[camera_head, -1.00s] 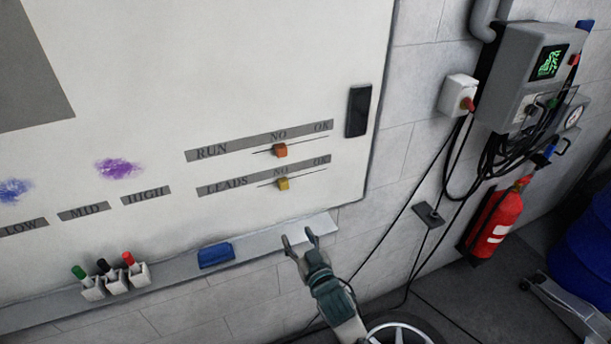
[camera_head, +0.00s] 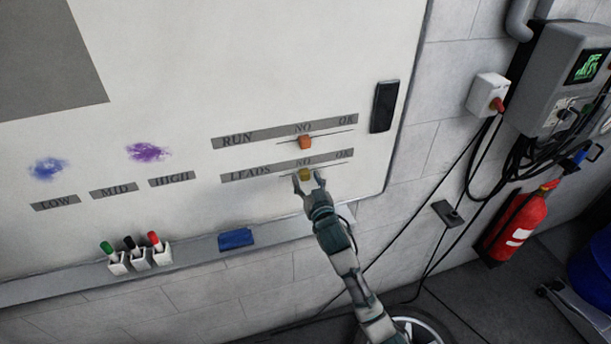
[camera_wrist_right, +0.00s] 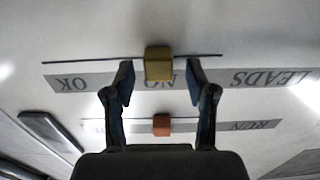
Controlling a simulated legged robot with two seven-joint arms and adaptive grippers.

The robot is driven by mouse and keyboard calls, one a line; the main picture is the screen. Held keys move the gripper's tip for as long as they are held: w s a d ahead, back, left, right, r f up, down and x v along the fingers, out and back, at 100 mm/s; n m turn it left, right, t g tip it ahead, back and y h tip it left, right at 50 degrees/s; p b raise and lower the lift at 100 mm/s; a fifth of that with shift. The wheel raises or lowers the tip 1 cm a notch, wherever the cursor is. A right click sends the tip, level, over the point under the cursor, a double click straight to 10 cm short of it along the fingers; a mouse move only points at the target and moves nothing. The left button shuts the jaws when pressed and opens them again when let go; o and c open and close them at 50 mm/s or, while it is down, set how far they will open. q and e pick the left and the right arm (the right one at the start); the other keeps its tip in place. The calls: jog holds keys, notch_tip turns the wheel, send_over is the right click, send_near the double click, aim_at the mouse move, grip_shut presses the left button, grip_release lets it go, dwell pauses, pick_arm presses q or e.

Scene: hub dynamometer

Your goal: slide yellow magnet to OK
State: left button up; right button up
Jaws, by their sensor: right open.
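The yellow magnet (camera_head: 305,174) sits on the thin line of the LEADS row, under the word NO. It also shows in the right wrist view (camera_wrist_right: 158,64), upside down, with the OK label (camera_wrist_right: 73,83) to the left along the same line. My right gripper (camera_head: 309,180) is open at the board, its fingertips on either side of the magnet's lower part. In the right wrist view the open fingers (camera_wrist_right: 160,75) stand left and right of the magnet with gaps, not clamped on it. My left gripper is not in view.
An orange magnet (camera_head: 305,142) sits on the RUN row just above. A black device (camera_head: 384,106) is on the board at right. A tray (camera_head: 200,252) below holds a blue eraser (camera_head: 236,240) and marker cups (camera_head: 138,258). The board right of the magnet is clear.

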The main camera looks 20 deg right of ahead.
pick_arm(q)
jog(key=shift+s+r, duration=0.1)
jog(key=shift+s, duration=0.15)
pick_arm(e)
jog(key=shift+w+d+f, duration=0.1)
jog(key=shift+w, duration=0.7)
grip_shut()
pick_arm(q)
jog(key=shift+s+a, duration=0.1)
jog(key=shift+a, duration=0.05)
